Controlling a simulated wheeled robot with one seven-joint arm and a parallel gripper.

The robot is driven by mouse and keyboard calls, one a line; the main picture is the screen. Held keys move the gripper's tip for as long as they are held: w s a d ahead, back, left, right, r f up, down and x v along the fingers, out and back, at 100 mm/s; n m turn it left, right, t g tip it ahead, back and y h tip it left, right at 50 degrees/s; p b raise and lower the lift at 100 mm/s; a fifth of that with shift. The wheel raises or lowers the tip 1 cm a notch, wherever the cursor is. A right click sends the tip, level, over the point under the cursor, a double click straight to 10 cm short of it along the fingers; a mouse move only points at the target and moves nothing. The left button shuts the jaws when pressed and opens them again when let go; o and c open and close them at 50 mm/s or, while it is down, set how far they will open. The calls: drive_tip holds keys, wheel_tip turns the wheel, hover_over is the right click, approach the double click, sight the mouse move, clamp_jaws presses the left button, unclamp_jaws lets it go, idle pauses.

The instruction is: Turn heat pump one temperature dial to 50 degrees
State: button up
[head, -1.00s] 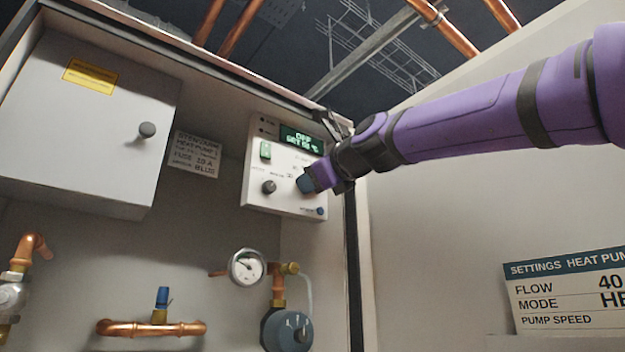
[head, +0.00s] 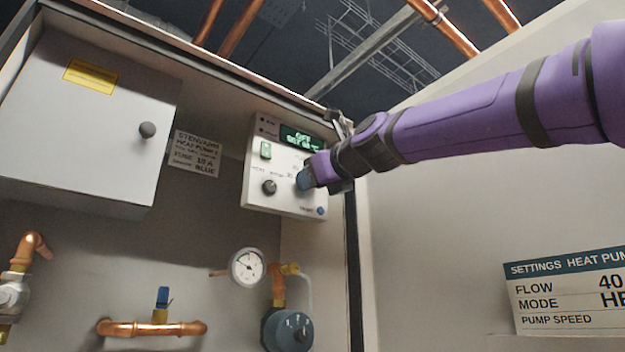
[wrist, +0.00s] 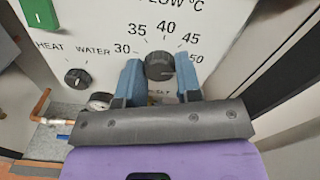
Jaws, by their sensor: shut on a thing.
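The heat pump control panel (head: 258,196) is a white box at the upper middle of the head view. Its temperature dial (wrist: 160,66) is a dark round knob in the wrist view, with a scale from 30 to 50 printed above and beside it. My gripper (wrist: 160,80) is shut on the dial, with one blue finger on each side. In the head view my gripper (head: 304,180) covers the dial. The dial's pointer is not clear. The green display (head: 301,138) shows OFF and a set value too blurred to read surely.
A heat/water selector knob (wrist: 76,79) sits left of the dial, with a green switch (wrist: 41,14) above it. A grey cabinet (head: 80,130) stands at the left. Copper pipes and a gauge (head: 247,267) are below. A settings sign (head: 565,290) is at the right.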

drive_tip(key=shift+f, duration=0.1)
drive_tip(key=o, duration=0.9)
drive_tip(key=shift+o, duration=0.2)
drive_tip(key=v, duration=1.1)
drive_tip(key=shift+w, duration=0.15)
